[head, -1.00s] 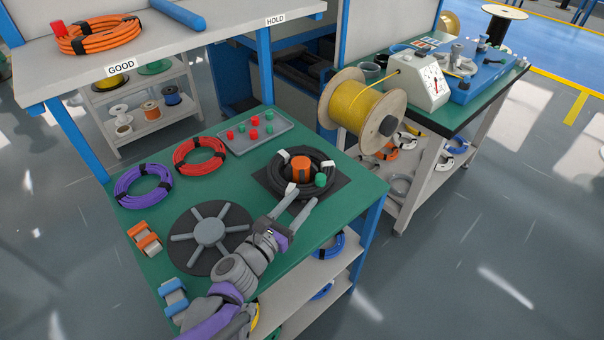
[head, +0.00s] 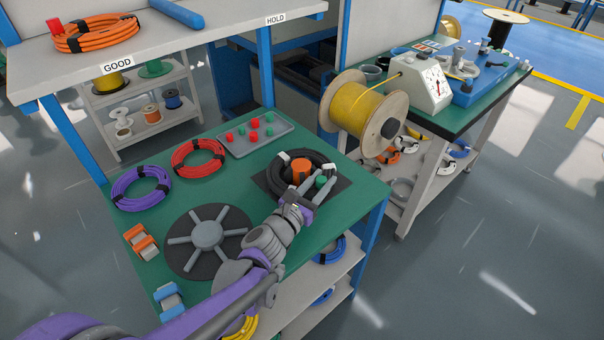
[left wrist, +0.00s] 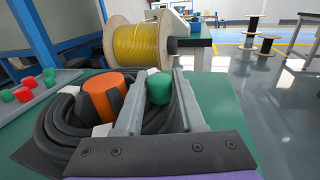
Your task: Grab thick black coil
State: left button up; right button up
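The thick black coil (head: 281,182) lies flat on a dark square mat (head: 262,181) on the green table, with white ties on it. An orange cylinder (head: 300,171) with black on it and a small green piece (head: 321,182) stand within or at the ring. My left gripper (head: 320,177) is over the coil's near right side, fingers parted. In the left wrist view the coil (left wrist: 62,115) spreads left of the fingers and shows between them. The green piece (left wrist: 159,89) appears between the fingertips. I cannot tell whether the fingers touch the coil. My right gripper is not in view.
A purple coil (head: 141,203), a red coil (head: 198,172) and a spoked disc (head: 206,234) lie on the table (head: 228,193). A grey tray (head: 233,152) holds small red and green pieces. A yellow cable spool (head: 355,108) stands beyond the coil.

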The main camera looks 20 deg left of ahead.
pick_arm(q)
grip_shut()
dwell(1.2)
